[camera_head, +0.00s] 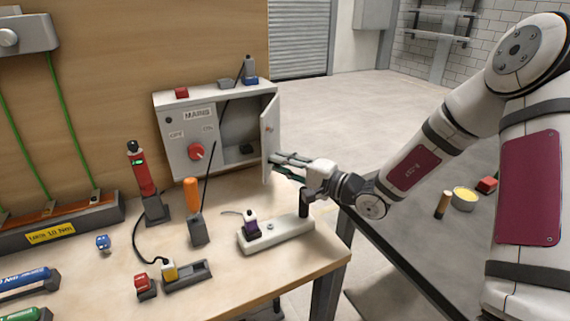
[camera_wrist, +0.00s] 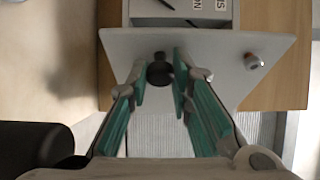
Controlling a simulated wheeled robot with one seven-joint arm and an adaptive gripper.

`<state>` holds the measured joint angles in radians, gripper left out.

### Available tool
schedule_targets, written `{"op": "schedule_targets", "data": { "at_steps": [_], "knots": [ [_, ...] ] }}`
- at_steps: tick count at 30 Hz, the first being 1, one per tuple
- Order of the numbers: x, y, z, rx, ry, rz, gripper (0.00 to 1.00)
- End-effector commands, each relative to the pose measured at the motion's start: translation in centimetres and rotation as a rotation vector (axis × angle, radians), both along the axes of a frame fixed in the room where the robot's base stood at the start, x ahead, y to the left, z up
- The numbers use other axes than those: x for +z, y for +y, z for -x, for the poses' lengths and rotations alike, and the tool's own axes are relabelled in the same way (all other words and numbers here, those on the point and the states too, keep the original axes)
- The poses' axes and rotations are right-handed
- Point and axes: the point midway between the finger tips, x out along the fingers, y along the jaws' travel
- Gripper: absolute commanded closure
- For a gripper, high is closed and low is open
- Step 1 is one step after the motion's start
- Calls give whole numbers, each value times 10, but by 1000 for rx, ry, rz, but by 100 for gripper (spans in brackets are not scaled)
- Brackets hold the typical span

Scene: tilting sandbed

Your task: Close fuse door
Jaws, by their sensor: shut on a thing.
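The grey fuse box (camera_head: 176,144) stands at the back of the workbench with its fuse door (camera_head: 268,136) swung open, hinged on the right of the box. My gripper (camera_head: 274,161) reaches in from the right to the door's outer face, low down. In the wrist view the pale door (camera_wrist: 225,80) lies ahead of my gripper (camera_wrist: 161,74). The fingers are shut on a dark round knob (camera_wrist: 159,70) at the door face. How firmly they touch it is hard to see. A small knob (camera_wrist: 253,62) sits to the right on the door.
A red switch (camera_head: 196,152) is on the box front. On the bench (camera_head: 225,285) stand a red-and-black tool (camera_head: 140,172), an orange-topped device (camera_head: 191,192) and a white strip (camera_head: 277,235) under my gripper. A dark table (camera_head: 418,244) is at right.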

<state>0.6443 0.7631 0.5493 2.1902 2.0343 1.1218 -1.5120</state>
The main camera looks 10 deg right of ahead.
Motion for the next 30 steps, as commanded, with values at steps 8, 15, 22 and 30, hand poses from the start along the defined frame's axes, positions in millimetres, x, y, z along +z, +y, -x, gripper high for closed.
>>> {"op": "schedule_targets", "data": {
  "at_steps": [8, 15, 22, 30],
  "knots": [
    [-1, 0, 0, 1, 1, 0, 73],
    [0, 0, 0, 1, 0, 0, 59],
    [0, -5, 4, -1, 1, 1, 59],
    [0, -39, 35, -2, 1, 2, 59]
  ]
}}
